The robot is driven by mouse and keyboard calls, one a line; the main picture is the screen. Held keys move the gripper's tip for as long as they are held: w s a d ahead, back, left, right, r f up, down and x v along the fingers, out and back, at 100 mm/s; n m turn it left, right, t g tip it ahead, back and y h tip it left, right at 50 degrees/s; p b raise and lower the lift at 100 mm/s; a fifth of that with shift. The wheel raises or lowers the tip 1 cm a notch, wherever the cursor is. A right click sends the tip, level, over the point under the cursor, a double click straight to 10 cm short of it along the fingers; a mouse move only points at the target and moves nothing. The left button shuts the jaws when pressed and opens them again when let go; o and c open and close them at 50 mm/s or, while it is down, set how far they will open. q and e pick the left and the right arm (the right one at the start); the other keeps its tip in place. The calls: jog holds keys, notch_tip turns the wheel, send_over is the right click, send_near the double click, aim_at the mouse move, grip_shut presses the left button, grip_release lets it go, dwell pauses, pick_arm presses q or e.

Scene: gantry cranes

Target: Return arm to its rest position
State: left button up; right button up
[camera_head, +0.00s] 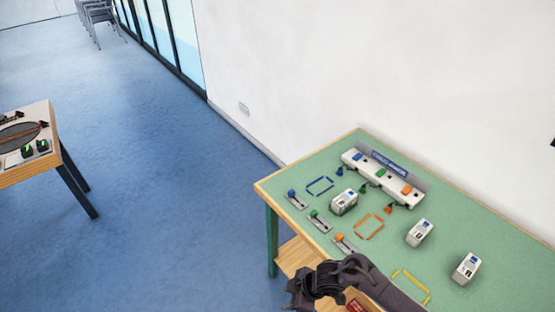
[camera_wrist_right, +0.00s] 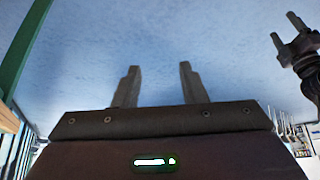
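My right arm comes in at the bottom of the head view, with its dark gripper (camera_head: 318,287) beside the front edge of the green table (camera_head: 480,225). Its fingertips are hard to make out there. In the right wrist view the two fingers of this gripper (camera_wrist_right: 160,70) stand apart with nothing between them, over the blue floor. My left gripper (camera_wrist_right: 284,27) shows at the upper right of the right wrist view, its two fingers apart and empty. My left arm does not show in the head view.
The green table holds white blocks (camera_head: 420,233), coloured outlines (camera_head: 369,227), small levers (camera_head: 297,199) and a white panel (camera_head: 383,178) with coloured parts. A wooden shelf (camera_head: 297,255) is below. Another table (camera_head: 30,170) stands left. The blue floor (camera_head: 165,180) between is clear.

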jog(key=s+d+f+m+t, duration=0.1)
jog(key=s+d+f+m, duration=0.15)
jog(key=f, duration=0.35)
jog(key=s+d+f+m+t, duration=0.1)
jog(key=s+d+f+m, duration=0.1)
jog(key=f+m, duration=0.3)
jog(key=s+d+f+m+h, duration=0.2)
jog(key=s+d+f, duration=0.3)
jog(key=s, duration=0.4)
jog(key=s+d+f+m+g+h+b, duration=0.1)
jog(key=s+d+f, duration=0.4)
jog(key=s, duration=0.5)
jog(key=s+d+f+m+g+h+b, duration=0.1)
jog(key=s+d+f+m+h, duration=0.1)
jog(key=s+d+f, duration=0.3)
jog(key=s+f+m, duration=0.1)
jog(key=s, duration=0.3)
jog(key=shift+s+d+h, duration=0.15)
jog(key=shift+s+h, duration=0.25)
